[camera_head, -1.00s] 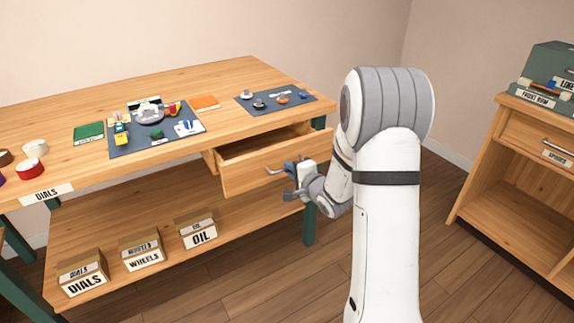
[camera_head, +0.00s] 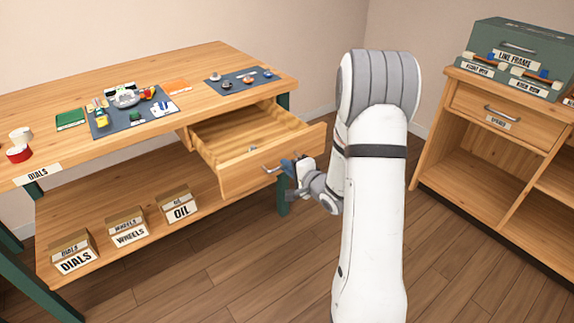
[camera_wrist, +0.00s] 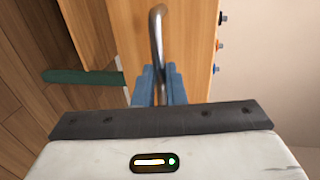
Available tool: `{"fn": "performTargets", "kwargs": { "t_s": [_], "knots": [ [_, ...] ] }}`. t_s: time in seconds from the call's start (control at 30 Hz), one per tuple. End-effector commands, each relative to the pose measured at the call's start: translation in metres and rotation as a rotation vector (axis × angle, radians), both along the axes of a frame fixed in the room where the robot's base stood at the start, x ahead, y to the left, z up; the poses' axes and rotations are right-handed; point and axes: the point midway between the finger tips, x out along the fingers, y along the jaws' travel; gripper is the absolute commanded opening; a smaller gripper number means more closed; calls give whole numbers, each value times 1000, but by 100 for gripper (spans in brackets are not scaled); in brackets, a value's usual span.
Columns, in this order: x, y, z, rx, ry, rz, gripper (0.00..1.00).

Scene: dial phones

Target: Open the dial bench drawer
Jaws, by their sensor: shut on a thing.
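The dial bench (camera_head: 150,75) stands at the left in the head view. The metal drawer handle (camera_head: 268,170) is on the drawer's front. My gripper (camera_head: 288,167) is at the handle, and its blue fingers are shut on it. In the wrist view the handle (camera_wrist: 157,45) runs down between the blue fingers of my gripper (camera_wrist: 158,85).
Boxes labelled DIALS (camera_head: 75,255), WHEELS (camera_head: 128,232) and OIL (camera_head: 178,207) stand on the lower shelf. Mats with small parts lie on the bench top. A cabinet (camera_head: 450,130) with a green case (camera_head: 515,60) stands at the right. The floor between is clear.

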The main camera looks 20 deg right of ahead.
Motion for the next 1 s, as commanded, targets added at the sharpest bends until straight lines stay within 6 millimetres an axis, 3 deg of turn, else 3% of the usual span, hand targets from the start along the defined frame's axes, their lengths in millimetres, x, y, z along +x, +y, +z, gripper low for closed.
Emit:
{"fn": "performTargets", "kwargs": {
  "t_s": [0.3,0.33,0.57,0.83,1.0],
  "knots": [
    [-2,1,-1,0,3,4,0],
    [-1,1,-1,0,3,4,13],
    [-1,-1,-1,0,1,1,32],
    [-2,-2,0,-1,1,-2,32],
    [-21,-9,6,-1,1,-4,32]
  ]
}}
